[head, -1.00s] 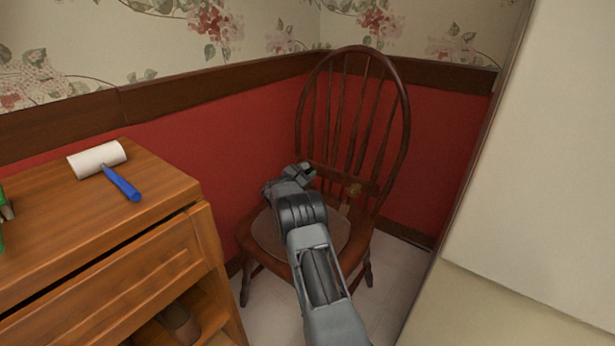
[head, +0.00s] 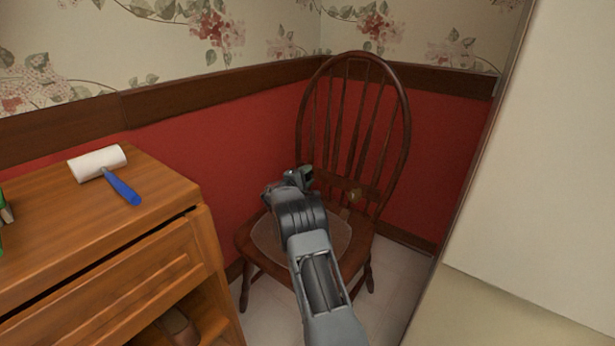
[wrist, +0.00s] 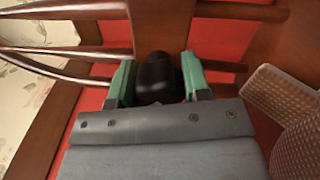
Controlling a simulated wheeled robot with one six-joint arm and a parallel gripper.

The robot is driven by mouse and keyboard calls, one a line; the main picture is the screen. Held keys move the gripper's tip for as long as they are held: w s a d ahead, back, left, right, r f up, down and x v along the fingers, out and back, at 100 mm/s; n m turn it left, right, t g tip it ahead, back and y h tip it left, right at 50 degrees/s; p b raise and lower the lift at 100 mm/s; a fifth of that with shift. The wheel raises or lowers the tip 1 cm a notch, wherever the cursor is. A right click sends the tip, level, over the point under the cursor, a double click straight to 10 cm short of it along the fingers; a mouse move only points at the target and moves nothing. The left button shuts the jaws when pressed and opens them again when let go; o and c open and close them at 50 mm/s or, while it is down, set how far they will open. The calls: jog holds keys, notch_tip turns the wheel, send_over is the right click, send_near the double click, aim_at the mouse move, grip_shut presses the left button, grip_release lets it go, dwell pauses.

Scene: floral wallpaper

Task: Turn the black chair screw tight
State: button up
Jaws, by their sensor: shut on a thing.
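The black chair screw (wrist: 157,76) shows in the wrist view between the two green fingertips. My gripper (wrist: 158,84) is shut on it, with one fingertip on each side. The screw sits at the brown chair's wooden frame (wrist: 160,22). In the head view the wooden chair (head: 402,105) stands in the corner, with my gripper (head: 302,178) at the left side of its back, above the seat. My arm hides part of the seat, and the screw cannot be made out in that view.
A wooden cabinet (head: 100,255) stands at the left, with a white lint roller with a blue handle (head: 122,187) on top. A pale upright panel (head: 540,150) closes off the right. Red wall panelling is close behind the chair. A woven seat pad (wrist: 285,95) shows in the wrist view.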

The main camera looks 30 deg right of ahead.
jog(key=m, duration=0.4)
jog(key=shift+w+a+m, duration=0.1)
jog(key=shift+a+m, duration=0.05)
jog(key=shift+m, duration=0.15)
jog(key=shift+r+m, duration=0.1)
jog(key=shift+m, duration=0.2)
jog(key=o, duration=0.6)
jog(key=shift+w+a, duration=0.1)
jog(key=o, duration=0.3)
jog(key=shift+d, duration=0.25)
jog(key=p+v, duration=0.3)
jog(key=v, duration=0.9)
jog(key=shift+r+p, duration=0.1)
jog(key=shift+p, duration=0.3)
jog(key=shift+v, duration=1)
